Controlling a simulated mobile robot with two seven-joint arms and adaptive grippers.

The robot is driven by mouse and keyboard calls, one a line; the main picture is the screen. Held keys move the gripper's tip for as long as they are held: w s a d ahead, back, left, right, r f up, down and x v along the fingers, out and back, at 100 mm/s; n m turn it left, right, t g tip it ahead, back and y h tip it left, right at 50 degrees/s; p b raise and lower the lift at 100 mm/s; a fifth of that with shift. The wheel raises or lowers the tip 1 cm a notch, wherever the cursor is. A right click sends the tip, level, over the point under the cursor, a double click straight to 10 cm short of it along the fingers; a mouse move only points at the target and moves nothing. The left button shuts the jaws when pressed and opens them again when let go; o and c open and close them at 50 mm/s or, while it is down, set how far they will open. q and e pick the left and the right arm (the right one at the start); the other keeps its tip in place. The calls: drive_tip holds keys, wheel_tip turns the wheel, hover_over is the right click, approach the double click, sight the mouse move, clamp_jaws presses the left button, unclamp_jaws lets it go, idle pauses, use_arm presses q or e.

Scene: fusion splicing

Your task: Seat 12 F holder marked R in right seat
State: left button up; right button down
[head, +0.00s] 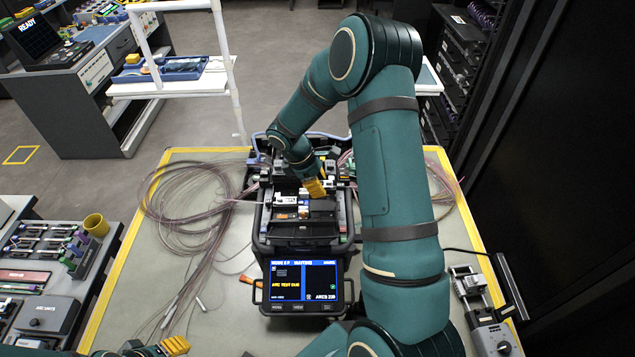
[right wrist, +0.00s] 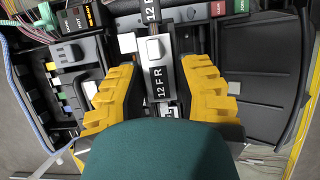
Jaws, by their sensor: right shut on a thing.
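My right gripper (head: 316,187) reaches down over the splicer (head: 305,232) near its right side. In the right wrist view its yellow fingers (right wrist: 160,72) stand on both sides of a silver holder (right wrist: 158,88) labelled 12 F R and are shut on it. The holder lies over the splicer's dark top; I cannot tell whether it rests in the right seat, which the gripper hides in the head view. A pale holder (head: 286,200) lies on the splicer's left side. My left gripper (head: 174,346) is at the bottom left edge, partly cut off.
The splicer's screen (head: 303,280) reads ARC TEST DUE. Coiled fibre (head: 185,205) lies left of the splicer on the mat (head: 235,325). A yellow cup (head: 96,224) and tool racks stand at left. A small device (head: 493,338) stands at the right.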

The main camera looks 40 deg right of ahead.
sight(321, 205)
drive_tip(key=shift+s+f, duration=0.1)
drive_tip(key=shift+f, duration=0.55)
wheel_tip(321, 205, down, 3)
drive_tip(key=shift+f+b, duration=0.1)
drive_tip(key=shift+b, duration=1.1)
drive_tip(key=shift+f+b, duration=0.8)
drive_tip(key=shift+f, duration=0.3)
drive_tip(key=shift+f, duration=0.1)
drive_tip(key=c, duration=0.6)
unclamp_jaws()
drive_tip(key=v, duration=1.2)
